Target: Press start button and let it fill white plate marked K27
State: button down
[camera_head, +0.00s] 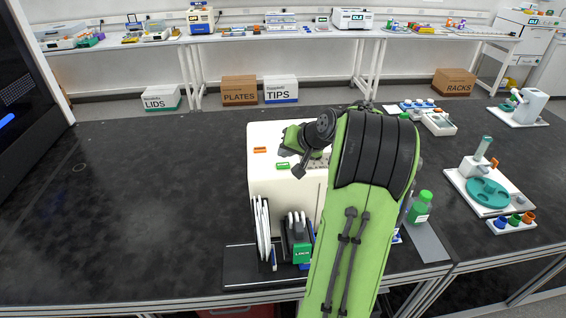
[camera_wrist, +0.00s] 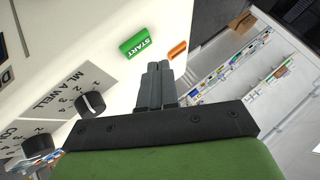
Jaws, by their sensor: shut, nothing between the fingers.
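The white dispenser (camera_head: 262,185) stands on the black bench, partly hidden behind my arm. Its green START button (camera_wrist: 135,43) is on the panel and also shows in the head view (camera_head: 283,166). My gripper (camera_wrist: 158,66) is shut and empty, its fingertips just to the right of and below the START button in the wrist view. I see no clear contact with the button. White plates (camera_head: 262,225) stand upright in a rack in front of the dispenser. No K27 mark can be read, and I cannot tell whether a plate sits in the dispenser.
An orange button (camera_wrist: 177,49) lies beside the START button. Black knobs (camera_wrist: 92,104) are on the panel's lower left. A green-capped bottle (camera_head: 421,207) stands right of my arm. A green-labelled holder (camera_head: 301,252) stands beside the plates. The left of the bench is clear.

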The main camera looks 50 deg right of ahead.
aim_at(286, 166)
notch_tip(286, 166, up, 4)
jog(key=p, duration=0.3)
jog(key=shift+r, duration=0.2)
jog(key=shift+f, duration=0.2)
jog(key=s+a+r+n+g, duration=0.1)
jog(key=s+a+r+n, duration=0.15)
jog(key=a, duration=0.95)
jog(key=s+a+r+n+g, duration=0.1)
jog(key=a+r+n+g, duration=0.15)
jog(key=a, duration=0.95)
jog(key=s+a+f+n, duration=0.1)
jog(key=s+a, duration=0.3)
jog(key=s, duration=0.4)
jog(key=s+a+f+n, duration=0.2)
jog(key=s+a, duration=0.3)
jog(key=s, duration=0.3)
jog(key=shift+s+n+y+b, duration=0.25)
jog(key=shift+n+b, duration=0.2)
jog(key=shift+n, duration=0.45)
